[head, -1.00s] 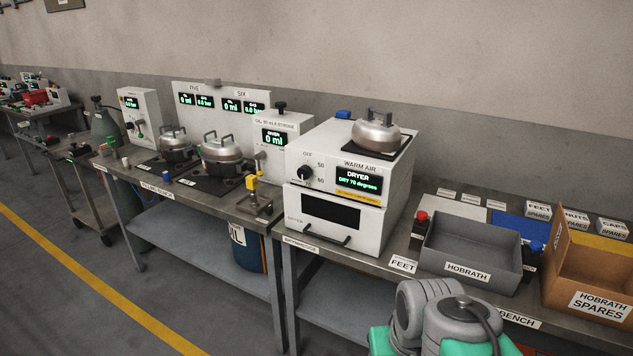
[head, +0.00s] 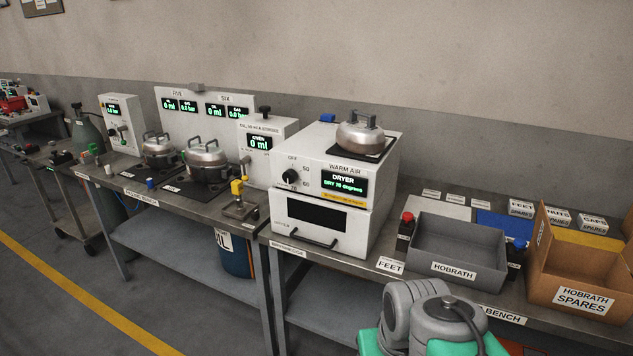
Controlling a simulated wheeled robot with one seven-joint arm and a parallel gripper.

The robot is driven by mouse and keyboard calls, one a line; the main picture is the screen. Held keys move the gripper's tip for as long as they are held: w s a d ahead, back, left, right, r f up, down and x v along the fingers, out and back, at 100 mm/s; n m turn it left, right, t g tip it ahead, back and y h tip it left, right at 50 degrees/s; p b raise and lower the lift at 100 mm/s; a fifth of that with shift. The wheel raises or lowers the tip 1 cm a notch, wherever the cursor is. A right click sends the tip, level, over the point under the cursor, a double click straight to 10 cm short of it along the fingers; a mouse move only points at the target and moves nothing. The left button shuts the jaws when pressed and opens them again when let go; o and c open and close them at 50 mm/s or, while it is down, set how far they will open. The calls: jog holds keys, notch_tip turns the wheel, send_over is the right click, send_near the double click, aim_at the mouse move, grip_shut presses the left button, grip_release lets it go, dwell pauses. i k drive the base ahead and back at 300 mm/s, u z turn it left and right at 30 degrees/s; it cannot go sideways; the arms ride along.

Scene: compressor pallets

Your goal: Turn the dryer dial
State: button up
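The dryer (head: 345,201) is a white box labelled WARM AIR on the workbench, in the middle of the head view. Its black dial (head: 291,177) is on the left of the front panel, with marks OFF, 50, 60 and 70 around it. The dial's pointer is too small to read surely. The green display (head: 344,184) reads DRYER, DRY 70 degrees or a similar figure. Below is a dark-windowed door (head: 318,214) with a black handle, shut. My grey and green arm (head: 425,315) shows at the bottom; my gripper's fingers cannot be seen.
A metal compressor pot (head: 360,132) sits on top of the dryer. A grey HOBRATH tray (head: 466,270) and a cardboard spares box (head: 582,297) stand to the right. A yellow-topped fixture (head: 237,187) stands left of the dryer. The floor (head: 190,320) in front at left is clear.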

aim_at(290, 176)
jog(key=u, duration=0.35)
jog(key=k, duration=0.5)
jog(key=u, duration=1.45)
jog(key=i, duration=1.85)
jog(key=z, duration=0.9)
jog(key=i, duration=0.5)
jog(key=z, duration=0.25)
